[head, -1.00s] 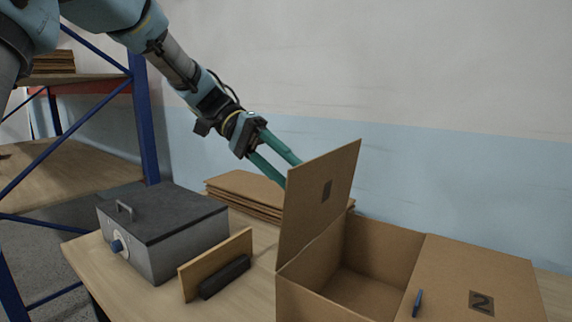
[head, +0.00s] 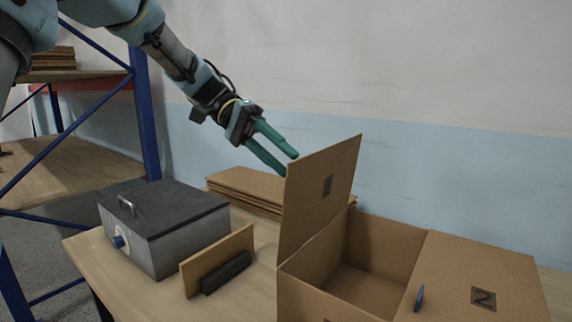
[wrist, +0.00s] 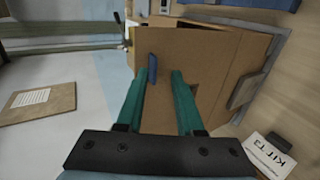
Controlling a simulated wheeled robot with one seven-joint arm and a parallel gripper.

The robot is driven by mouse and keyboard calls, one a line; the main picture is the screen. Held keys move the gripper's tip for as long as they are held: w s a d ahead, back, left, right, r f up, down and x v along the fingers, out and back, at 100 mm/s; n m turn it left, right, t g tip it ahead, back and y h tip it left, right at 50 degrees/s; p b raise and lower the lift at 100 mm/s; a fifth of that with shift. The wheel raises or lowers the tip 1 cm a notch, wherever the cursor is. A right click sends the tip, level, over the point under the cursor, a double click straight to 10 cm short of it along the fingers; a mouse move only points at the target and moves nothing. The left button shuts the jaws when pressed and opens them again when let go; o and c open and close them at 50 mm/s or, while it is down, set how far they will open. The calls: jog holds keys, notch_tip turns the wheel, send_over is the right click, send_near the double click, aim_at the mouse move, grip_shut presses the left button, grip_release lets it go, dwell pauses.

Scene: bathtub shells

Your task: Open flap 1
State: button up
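The cardboard box (head: 330,300) stands on the table with its left flap (head: 310,215) raised nearly upright. The mark on this flap is dark and its number is too small to read. The flap marked 2 (head: 455,270) lies flat over the right side, leaving the left part of the box open. My gripper (head: 289,163) is open and empty, just left of and behind the raised flap's upper left corner. Whether it touches the flap is unclear. In the wrist view, my gripper's (wrist: 164,72) fingers are apart in front of brown cardboard (wrist: 215,75).
A blue pen-like object (head: 419,299) is by flap 2's left edge. Stacked cardboard sheets (head: 245,190) lie behind. A blue-framed shelf (head: 147,120) is at left.

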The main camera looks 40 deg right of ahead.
jog(key=b+v, duration=0.1)
jog(key=v, duration=0.8)
jog(key=shift+b, duration=0.3)
jog(key=w+a+f+n+t, duration=0.3)
jog(key=a+f+n+t, duration=0.1)
jog(key=a+f, duration=0.4)
jog(key=w+a+f+n+t, duration=0.3)
jog(key=w+a+f+n, duration=0.15)
jog(key=a+f, duration=0.3)
jog(key=s+a+f+n+t+y, duration=0.1)
jog(key=a+f, duration=0.4)
jog(key=a, duration=0.6)
jog(key=s+a+f+n+t+y, duration=0.2)
jog(key=a+f+n+t, duration=0.2)
jog(key=a, duration=0.6)
notch_tip(320, 180, down, 3)
jog(key=shift+s+a+r+t, duration=0.15)
jog(key=shift+a+r+t, duration=0.2)
jog(key=shift+t, duration=0.35)
jog(key=shift+o, duration=0.3)
